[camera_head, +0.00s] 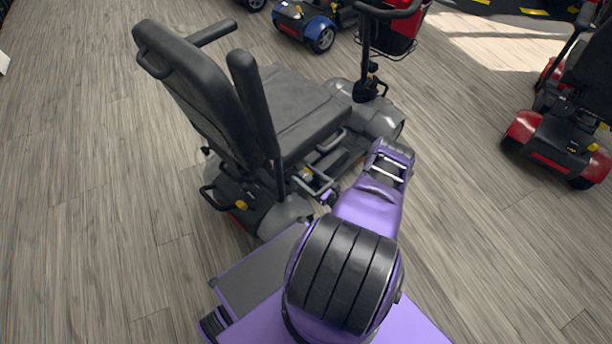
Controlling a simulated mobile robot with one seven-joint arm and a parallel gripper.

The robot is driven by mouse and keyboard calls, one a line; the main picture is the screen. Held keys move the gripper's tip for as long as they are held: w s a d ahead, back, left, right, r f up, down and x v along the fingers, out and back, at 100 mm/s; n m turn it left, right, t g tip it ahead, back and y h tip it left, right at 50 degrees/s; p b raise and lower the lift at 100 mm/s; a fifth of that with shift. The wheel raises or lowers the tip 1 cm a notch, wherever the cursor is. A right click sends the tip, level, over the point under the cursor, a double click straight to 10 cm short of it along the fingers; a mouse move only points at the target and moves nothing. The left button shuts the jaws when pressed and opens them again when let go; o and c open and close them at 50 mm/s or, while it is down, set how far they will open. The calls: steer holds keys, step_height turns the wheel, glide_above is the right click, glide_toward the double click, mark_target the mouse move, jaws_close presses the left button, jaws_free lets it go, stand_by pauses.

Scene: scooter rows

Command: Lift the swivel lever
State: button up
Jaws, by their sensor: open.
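The grey scooter's dark seat (295,115) faces the upper right, with its backrest and armrests nearest me. A grey bar that looks like the swivel lever (331,141) shows below the seat cushion's near side. It is small, and I cannot tell its exact angle. My purple arm reaches up beside the scooter and bends down. What looks like my gripper (306,181) is small and partly hidden, low beside the scooter under the seat. It is open, and nothing shows held in it. It appears apart from the bar, but the distance is unclear.
The grey scooter's tiller (367,50) rises beyond the seat. A blue scooter (305,20) stands at the top, and a red scooter (556,140) stands at the right. Wood-look floor (90,180) is clear at the left and between the scooters.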

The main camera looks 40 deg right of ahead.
jaws_close()
stand_by(1.4)
